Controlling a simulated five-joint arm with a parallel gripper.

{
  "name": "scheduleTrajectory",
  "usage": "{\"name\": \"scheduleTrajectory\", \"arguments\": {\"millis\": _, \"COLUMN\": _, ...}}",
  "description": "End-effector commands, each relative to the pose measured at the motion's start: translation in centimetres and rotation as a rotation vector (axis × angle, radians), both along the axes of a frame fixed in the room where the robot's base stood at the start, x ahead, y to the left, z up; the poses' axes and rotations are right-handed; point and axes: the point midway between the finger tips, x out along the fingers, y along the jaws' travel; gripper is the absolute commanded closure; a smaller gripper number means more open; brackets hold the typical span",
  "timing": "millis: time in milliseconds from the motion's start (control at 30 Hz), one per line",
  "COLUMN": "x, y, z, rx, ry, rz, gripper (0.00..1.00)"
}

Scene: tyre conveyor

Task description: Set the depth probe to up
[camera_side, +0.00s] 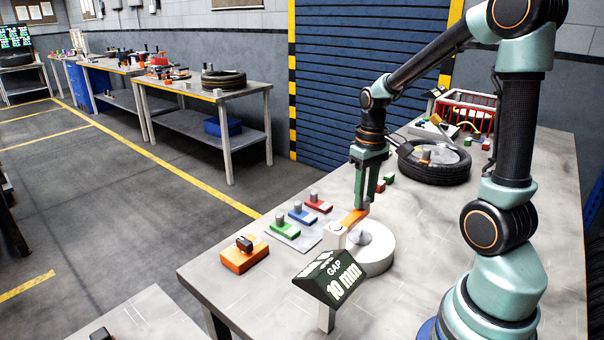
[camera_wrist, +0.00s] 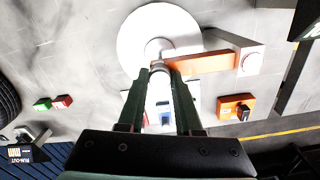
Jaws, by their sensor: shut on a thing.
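The depth probe's orange arm (camera_side: 353,217) runs from a pale post (camera_side: 335,236) over a round white disc (camera_side: 378,255). In the wrist view the orange arm (camera_wrist: 208,62) reaches from the post (camera_wrist: 250,61) to my fingertips, above the white disc (camera_wrist: 132,38). My gripper (camera_side: 364,205) points down and is shut on the free end of the orange arm; it also shows in the wrist view (camera_wrist: 160,70). The fingers partly hide that end. A dark sign (camera_side: 330,278) in front reads "GAP 10 mm". I cannot tell the arm's exact height above the disc.
Green, blue and red blocks with grey pegs (camera_side: 302,215) stand left of the probe. An orange block with a black knob (camera_side: 244,256) sits near the table's left edge. A tyre (camera_side: 434,162) and a red crate (camera_side: 466,112) lie behind.

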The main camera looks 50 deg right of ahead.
Motion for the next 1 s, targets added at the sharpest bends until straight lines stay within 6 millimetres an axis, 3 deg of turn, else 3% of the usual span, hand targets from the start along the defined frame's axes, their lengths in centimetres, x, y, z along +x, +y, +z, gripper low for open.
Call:
{"name": "scheduleTrajectory", "arguments": {"millis": 300, "x": 0.2, "y": 0.0, "z": 3.8, "rx": -0.003, "ry": -0.006, "rz": 0.003, "gripper": 1.00}}
{"name": "scheduleTrajectory", "arguments": {"millis": 567, "x": 0.2, "y": 0.0, "z": 4.0, "rx": -0.003, "ry": -0.006, "rz": 0.003, "gripper": 1.00}}
{"name": "scheduleTrajectory", "arguments": {"millis": 600, "x": 0.2, "y": 0.0, "z": 4.0, "rx": -0.003, "ry": -0.006, "rz": 0.003, "gripper": 0.62}}
{"name": "scheduleTrajectory", "arguments": {"millis": 667, "x": 0.2, "y": 0.0, "z": 4.0, "rx": -0.003, "ry": -0.006, "rz": 0.003, "gripper": 0.39}}
{"name": "scheduleTrajectory", "arguments": {"millis": 1000, "x": 0.1, "y": 0.0, "z": 3.9, "rx": -0.002, "ry": -0.003, "rz": 0.001, "gripper": 0.36}}
